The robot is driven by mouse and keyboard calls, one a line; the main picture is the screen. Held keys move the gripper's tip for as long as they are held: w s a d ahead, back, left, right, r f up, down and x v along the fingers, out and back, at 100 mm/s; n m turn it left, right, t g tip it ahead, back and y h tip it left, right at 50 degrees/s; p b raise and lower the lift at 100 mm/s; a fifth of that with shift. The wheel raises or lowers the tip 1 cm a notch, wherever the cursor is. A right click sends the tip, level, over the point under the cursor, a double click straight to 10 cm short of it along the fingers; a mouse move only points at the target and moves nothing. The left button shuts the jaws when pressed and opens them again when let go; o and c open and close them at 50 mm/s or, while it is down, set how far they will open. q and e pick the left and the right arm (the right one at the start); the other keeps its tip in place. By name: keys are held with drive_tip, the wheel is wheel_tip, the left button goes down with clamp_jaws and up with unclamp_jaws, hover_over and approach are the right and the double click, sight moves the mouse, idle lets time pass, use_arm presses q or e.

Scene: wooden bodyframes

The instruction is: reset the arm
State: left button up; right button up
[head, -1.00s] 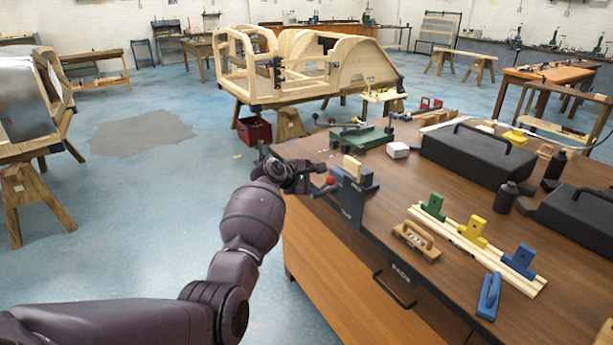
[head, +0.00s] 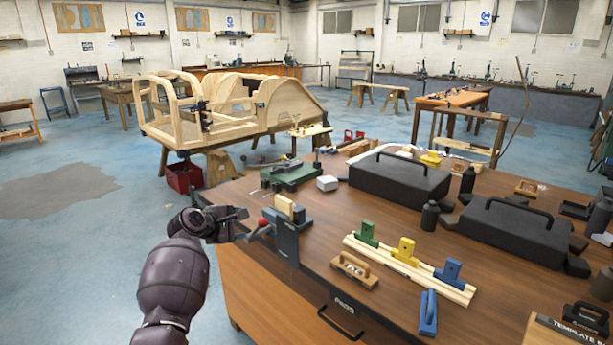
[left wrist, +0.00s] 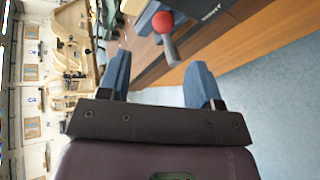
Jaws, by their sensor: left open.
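My left arm (head: 178,280) comes in from the lower left in the head view. Its gripper (head: 243,224) is beside the left edge of the wooden workbench (head: 330,270), near the dark vise (head: 288,242) and its red knob (head: 264,223). In the left wrist view the two blue-grey fingers (left wrist: 161,74) are spread apart with nothing between them. The red knob (left wrist: 163,21) and its grey shaft show just beyond the fingertips; I cannot tell whether anything touches. My right gripper is in neither view.
On the bench are a rail with green, yellow and blue blocks (head: 375,258), black cases (head: 398,185), a wooden plane (head: 354,270) and a green tool (head: 290,174). A wooden bodyframe (head: 185,130) stands behind. The blue floor (head: 90,260) at left is clear.

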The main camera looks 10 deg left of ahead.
use_arm(q)
wheel_tip(320, 180, up, 7)
drive_tip(key=w+a+m+t+y, duration=0.1)
drive_tip(key=a+m+t+y, duration=0.15)
drive_tip(key=m, duration=0.35)
drive_tip(key=s+f+m+y, duration=0.1)
drive_tip(key=s+f+m, duration=0.3)
drive_tip(key=s+f, duration=0.6)
drive_tip(key=s+d+f+m+g+y, duration=0.1)
drive_tip(key=s+f+m, duration=0.3)
drive_tip(key=s+f, duration=0.6)
drive_tip(key=s+f+m+g+y, duration=0.1)
drive_tip(key=s+f, duration=0.9)
drive_tip(key=s, duration=1.7)
drive_tip(key=m+y, duration=0.1)
drive_tip(key=m, duration=0.1)
drive_tip(key=shift+d+f+m, duration=0.15)
drive_tip(key=shift+f+m, duration=0.25)
